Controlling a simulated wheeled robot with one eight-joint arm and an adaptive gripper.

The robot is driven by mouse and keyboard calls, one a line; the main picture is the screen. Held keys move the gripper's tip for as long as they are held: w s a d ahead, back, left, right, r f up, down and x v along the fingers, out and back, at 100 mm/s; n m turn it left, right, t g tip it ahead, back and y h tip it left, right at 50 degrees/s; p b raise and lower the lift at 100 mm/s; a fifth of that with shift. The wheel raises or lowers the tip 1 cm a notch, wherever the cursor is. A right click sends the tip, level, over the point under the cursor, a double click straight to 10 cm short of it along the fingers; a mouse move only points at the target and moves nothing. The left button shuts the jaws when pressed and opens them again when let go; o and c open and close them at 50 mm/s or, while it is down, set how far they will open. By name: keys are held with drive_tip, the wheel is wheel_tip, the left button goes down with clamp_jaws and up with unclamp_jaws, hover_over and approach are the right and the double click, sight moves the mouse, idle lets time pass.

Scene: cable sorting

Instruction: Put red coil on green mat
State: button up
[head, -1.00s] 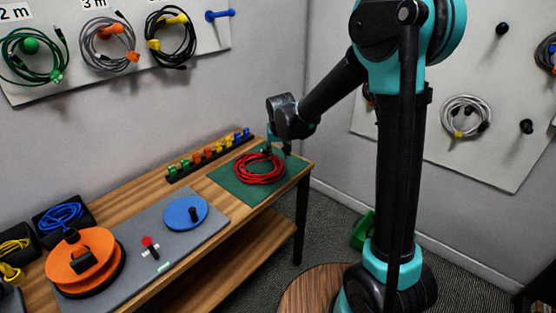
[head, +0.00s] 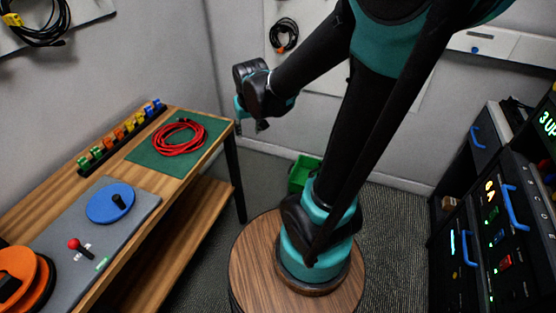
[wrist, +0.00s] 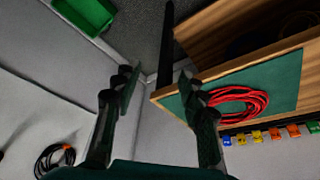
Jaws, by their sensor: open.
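The red coil (head: 181,138) lies flat on the green mat (head: 146,157) at the far end of the wooden bench. In the wrist view the red coil (wrist: 238,103) and the green mat (wrist: 285,75) show at the right, beyond the right finger. My gripper (head: 252,122) is open and empty. It is raised off the bench's far right corner, to the right of the coil and apart from it. In the wrist view my gripper's fingers (wrist: 158,82) stand wide apart with nothing between them.
A rack of coloured clips (head: 122,134) runs along the bench's back edge beside the mat. A grey board with a blue disc (head: 108,204) and an orange reel (head: 22,278) lies nearer. A green bin (head: 302,172) stands on the floor. Black cabinets (head: 500,200) stand at right.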

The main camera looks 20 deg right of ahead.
drive_tip(key=s+d+f, duration=0.5)
drive_tip(key=s+d, duration=0.2)
drive_tip(key=s, duration=0.5)
drive_tip(key=shift+s+f+m, duration=0.15)
drive_tip(key=shift+s+m, duration=0.1)
drive_tip(key=shift+m, duration=0.05)
